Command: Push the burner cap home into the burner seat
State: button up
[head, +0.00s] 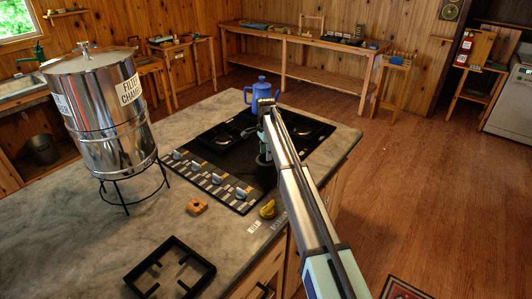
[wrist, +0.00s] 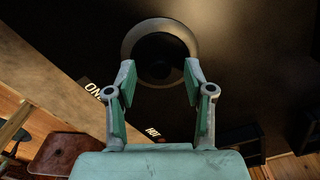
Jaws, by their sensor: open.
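In the wrist view my gripper (wrist: 160,78) is open, with its two pale green fingers apart and nothing between the tips. Just beyond the tips is a pale grey ring (wrist: 129,40), apparently the burner seat, on the dark cooktop. A dark round disc (wrist: 158,48), perhaps the burner cap, shows inside the ring. I cannot tell whether it sits level or fully down. In the head view my arm reaches over the black cooktop (head: 205,164) and hides most of the gripper. A dark round part (head: 263,160) shows beside the arm there.
A blue kettle (head: 262,90) stands at the cooktop's back, close to my arm. A steel water filter (head: 110,115) stands on a wire stand at left.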

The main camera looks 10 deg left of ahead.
jog(key=shift+r, duration=0.1)
notch_tip(320, 180, up, 12)
dwell(0.5)
dwell(0.5)
